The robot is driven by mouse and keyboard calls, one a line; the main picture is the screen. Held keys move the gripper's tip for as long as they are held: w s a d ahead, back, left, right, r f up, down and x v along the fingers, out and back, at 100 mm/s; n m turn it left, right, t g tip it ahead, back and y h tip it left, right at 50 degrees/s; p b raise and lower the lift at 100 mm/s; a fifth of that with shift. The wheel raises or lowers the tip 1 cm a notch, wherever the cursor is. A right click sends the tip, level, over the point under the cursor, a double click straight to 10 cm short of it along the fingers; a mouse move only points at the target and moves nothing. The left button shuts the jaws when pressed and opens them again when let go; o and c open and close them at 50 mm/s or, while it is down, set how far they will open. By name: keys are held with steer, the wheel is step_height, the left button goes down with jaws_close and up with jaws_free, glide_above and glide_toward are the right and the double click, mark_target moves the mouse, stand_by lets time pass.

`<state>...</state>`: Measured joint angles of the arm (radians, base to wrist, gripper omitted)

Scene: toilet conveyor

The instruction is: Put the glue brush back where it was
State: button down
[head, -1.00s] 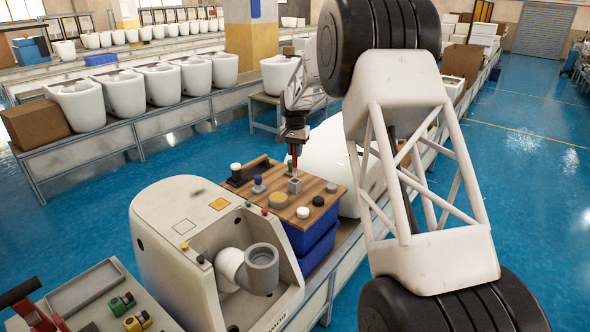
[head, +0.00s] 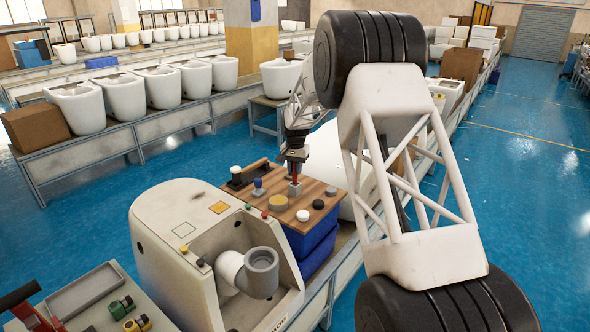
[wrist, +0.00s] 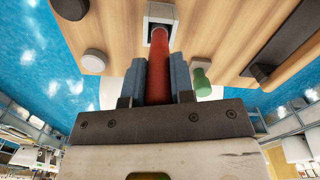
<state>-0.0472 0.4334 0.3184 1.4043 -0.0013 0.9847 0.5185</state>
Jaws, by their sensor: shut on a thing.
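The glue brush has a red handle (wrist: 158,72). My gripper (wrist: 164,85) is shut on it, with a blue-grey finger on each side. In the head view my gripper (head: 296,160) is just above the wooden board and the red brush (head: 295,178) points down from it, roughly upright. A small square grey holder (head: 295,188) stands on the board right below. In the wrist view the holder (wrist: 162,14) has a dark opening, and the brush's lower end appears to be in it. The brush tip is hidden, so I cannot tell how deep it sits.
The wooden board (head: 325,189) lies on blue crates (head: 314,245). A blue-topped stamp (head: 258,187), a white-topped jar (head: 236,172), a tan disc (head: 278,202), a white disc (head: 303,215) and a black disc (head: 318,204) stand around the holder. A green object (wrist: 201,82) is beside the right finger.

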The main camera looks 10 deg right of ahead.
steer(key=shift+f, duration=0.35)
steer(key=c, duration=1)
jaws_free()
steer(key=shift+r, duration=0.15)
step_height(320, 180, up, 12)
steer(key=shift+f, duration=0.2)
steer(key=shift+r, duration=0.2)
